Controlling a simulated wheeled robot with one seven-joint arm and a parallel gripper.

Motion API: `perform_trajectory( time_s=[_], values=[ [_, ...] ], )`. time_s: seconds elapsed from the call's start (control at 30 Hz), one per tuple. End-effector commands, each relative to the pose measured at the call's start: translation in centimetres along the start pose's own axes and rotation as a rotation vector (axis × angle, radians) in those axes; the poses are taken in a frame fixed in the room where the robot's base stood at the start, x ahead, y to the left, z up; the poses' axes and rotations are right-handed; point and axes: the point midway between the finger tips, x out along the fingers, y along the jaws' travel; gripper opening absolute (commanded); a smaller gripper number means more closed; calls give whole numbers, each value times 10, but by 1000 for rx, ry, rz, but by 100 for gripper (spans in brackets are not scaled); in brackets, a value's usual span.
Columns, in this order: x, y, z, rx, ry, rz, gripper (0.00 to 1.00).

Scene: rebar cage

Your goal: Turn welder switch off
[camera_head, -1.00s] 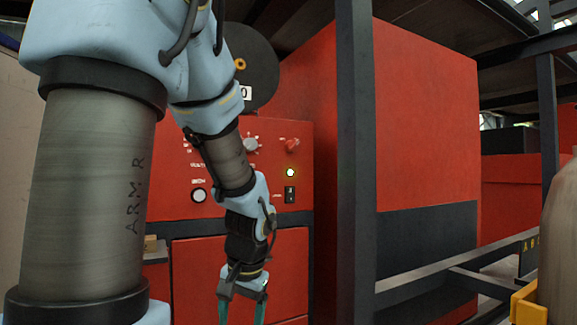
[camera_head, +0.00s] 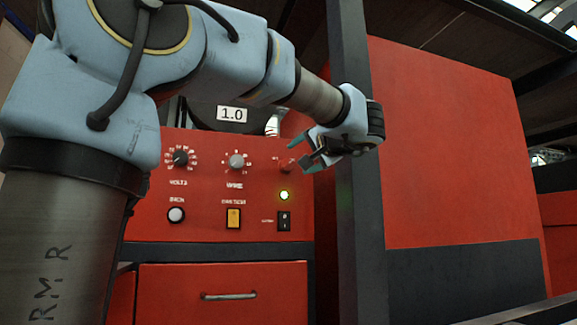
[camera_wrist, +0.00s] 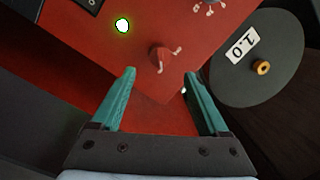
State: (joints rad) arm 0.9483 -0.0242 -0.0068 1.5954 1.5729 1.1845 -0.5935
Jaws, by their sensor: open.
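The red welder panel (camera_head: 205,190) faces me in the head view. A small red rotary knob (camera_head: 285,164) sits at its upper right, above a lit yellow-green lamp (camera_head: 284,195) and a black rocker switch (camera_head: 284,221). My gripper (camera_head: 303,156) is open, just right of the red knob. In the wrist view the red knob (camera_wrist: 160,58) lies just beyond the gap between my teal fingertips (camera_wrist: 160,73), which look empty. The lit lamp (camera_wrist: 122,25) is up and left of it, and part of the black switch (camera_wrist: 88,3) shows at the top edge.
Other panel controls include a grey knob (camera_head: 236,161), an orange switch (camera_head: 233,218) and a white button (camera_head: 176,215). A wire spool (camera_wrist: 258,58) labelled 1.0 is on the right in the wrist view.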

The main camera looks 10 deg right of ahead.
Motion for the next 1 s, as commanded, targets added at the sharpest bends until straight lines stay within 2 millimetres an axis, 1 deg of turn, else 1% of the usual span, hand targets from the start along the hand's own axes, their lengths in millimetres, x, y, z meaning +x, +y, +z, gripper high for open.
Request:
perform_trajectory(
  time_s=[0.03, 0.2, 0.3, 0.4, 0.57, 0.83, 1.0],
  values=[
    [11, -3, -1, 1, -4, -2, 78],
    [43, -2, -1, 3, -2, -1, 78],
    [58, -2, -1, 2, -3, 0, 78],
    [69, -1, -1, 1, -2, 1, 78],
    [77, 0, 0, 2, -2, 1, 78],
    [78, 1, 1, 1, -1, 2, 78],
    [78, 1, 1, 1, -1, 2, 59]
  ],
)
